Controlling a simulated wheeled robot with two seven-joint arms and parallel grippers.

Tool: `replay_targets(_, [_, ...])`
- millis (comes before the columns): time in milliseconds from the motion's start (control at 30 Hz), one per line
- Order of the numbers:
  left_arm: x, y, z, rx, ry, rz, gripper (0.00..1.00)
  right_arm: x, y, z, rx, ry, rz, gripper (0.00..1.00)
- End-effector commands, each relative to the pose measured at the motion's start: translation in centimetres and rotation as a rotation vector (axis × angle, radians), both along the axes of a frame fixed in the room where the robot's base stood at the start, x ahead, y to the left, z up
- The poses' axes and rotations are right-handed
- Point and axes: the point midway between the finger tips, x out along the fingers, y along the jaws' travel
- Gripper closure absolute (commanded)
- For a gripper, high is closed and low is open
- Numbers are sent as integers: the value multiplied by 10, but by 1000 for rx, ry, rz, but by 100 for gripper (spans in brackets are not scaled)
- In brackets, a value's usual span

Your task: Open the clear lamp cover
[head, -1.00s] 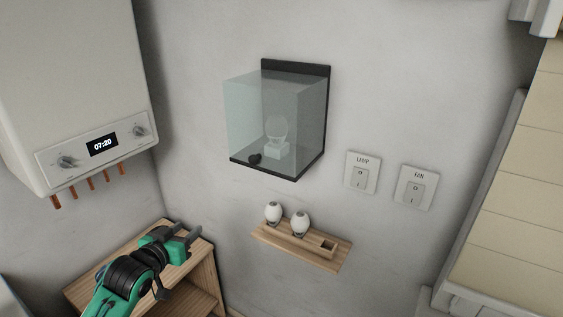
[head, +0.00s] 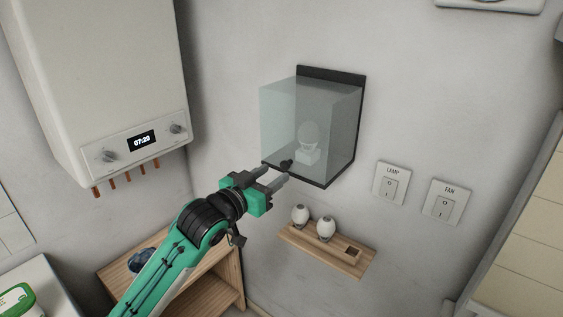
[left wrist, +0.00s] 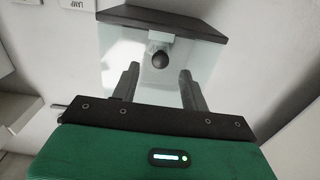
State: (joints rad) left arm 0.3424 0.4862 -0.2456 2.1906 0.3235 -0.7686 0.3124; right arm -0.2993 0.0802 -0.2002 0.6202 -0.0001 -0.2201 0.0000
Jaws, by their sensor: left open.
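The clear lamp cover (head: 283,112) is a glassy box with a dark frame on the wall, and it looks shut. A pale bulb (head: 309,134) stands inside it. A black knob (head: 287,163) sits low on its front face. My left gripper (head: 276,176) is open, with its fingertips just in front of the knob. In the left wrist view, the knob (left wrist: 159,61) shows ahead of and between the two fingers of the gripper (left wrist: 158,78), apparently not gripped. Contact cannot be told. My right gripper is not in view.
A wooden wall shelf (head: 345,262) with two white bulbs (head: 326,229) is below the cover. LAMP (head: 390,184) and FAN (head: 447,202) switches are to its right. A white boiler (head: 110,80) hangs at left above a wooden cabinet (head: 225,275).

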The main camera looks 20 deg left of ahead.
Motion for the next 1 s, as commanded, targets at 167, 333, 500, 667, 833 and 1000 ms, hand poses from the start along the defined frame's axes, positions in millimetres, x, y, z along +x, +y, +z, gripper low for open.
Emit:
replay_targets(167, [27, -9, 2, -2, 1, 1, 55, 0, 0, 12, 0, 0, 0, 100])
replay_targets(333, [39, -14, 1, 0, 0, 0, 55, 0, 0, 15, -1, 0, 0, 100])
replay_targets(500, [42, -15, -1, 1, 0, 0, 55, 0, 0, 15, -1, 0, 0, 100])
replay_targets(667, [42, -15, -1, 1, 0, 0, 55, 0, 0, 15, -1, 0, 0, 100])
replay_targets(833, [42, -15, -1, 1, 0, 0, 86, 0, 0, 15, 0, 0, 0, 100])
replay_targets(1000, [42, -15, -1, 1, 1, 0, 100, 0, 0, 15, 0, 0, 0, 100])
